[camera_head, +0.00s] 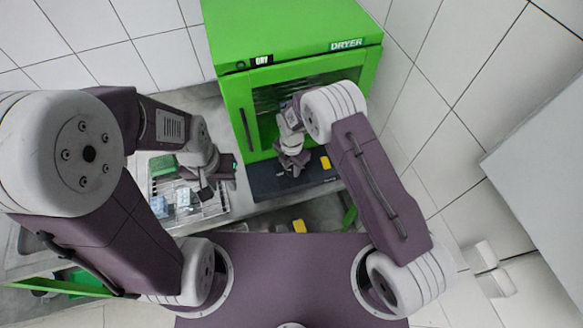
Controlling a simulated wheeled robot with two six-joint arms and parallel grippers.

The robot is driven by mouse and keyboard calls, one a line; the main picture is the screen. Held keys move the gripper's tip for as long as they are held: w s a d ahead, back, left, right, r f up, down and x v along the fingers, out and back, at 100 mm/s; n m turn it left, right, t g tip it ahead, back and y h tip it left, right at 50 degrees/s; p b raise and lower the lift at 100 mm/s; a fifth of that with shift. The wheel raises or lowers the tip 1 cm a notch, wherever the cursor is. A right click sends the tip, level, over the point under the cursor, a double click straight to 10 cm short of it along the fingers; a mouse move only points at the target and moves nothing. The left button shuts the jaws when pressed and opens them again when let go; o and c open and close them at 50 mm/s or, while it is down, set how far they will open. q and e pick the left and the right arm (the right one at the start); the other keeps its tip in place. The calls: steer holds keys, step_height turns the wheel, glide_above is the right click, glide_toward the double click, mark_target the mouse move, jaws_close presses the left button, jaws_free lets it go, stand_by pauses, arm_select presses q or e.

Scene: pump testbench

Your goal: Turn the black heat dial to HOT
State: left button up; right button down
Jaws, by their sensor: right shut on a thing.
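The black heat dial cannot be made out on its own; my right gripper hides the spot in front of it. My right gripper (291,170) points down at the dark blue box (262,186) below the green dryer (292,38). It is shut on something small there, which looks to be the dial. Which way the dial points, and any HOT mark, cannot be read. My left gripper (207,193) hangs over the wire rack (214,209) at the left; its finger opening is too small to tell.
A yellow piece (325,163) sits on the right of the dark box. Light blue items (183,197) and a green block (163,165) are on the rack. A tiled wall (420,120) stands at the right.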

steer(key=shift+w+f+m+b, duration=0.1)
steer(key=shift+m+b, duration=0.6)
steer(key=shift+m, duration=0.5)
steer(key=m+b, duration=0.1)
steer(key=m, duration=0.3)
steer(key=shift+m+b, duration=0.3)
steer(key=shift+b, duration=0.1)
steer(key=m+b, duration=0.1)
steer(key=m, duration=0.2)
steer(key=shift+m, duration=0.3)
steer(key=m+b, duration=0.1)
steer(key=m, duration=0.2)
steer(key=shift+m, duration=0.3)
steer(key=m, duration=0.3)
steer(key=shift+s+m+b, duration=0.2)
steer(key=shift+m+b, duration=0.1)
steer(key=m, duration=0.4)
steer(key=shift+m+b, duration=0.3)
steer(key=m, duration=0.4)
steer(key=shift+s+a+m+b, duration=0.1)
steer(key=shift+m+b, duration=0.2)
steer(key=shift+m, duration=1.8)
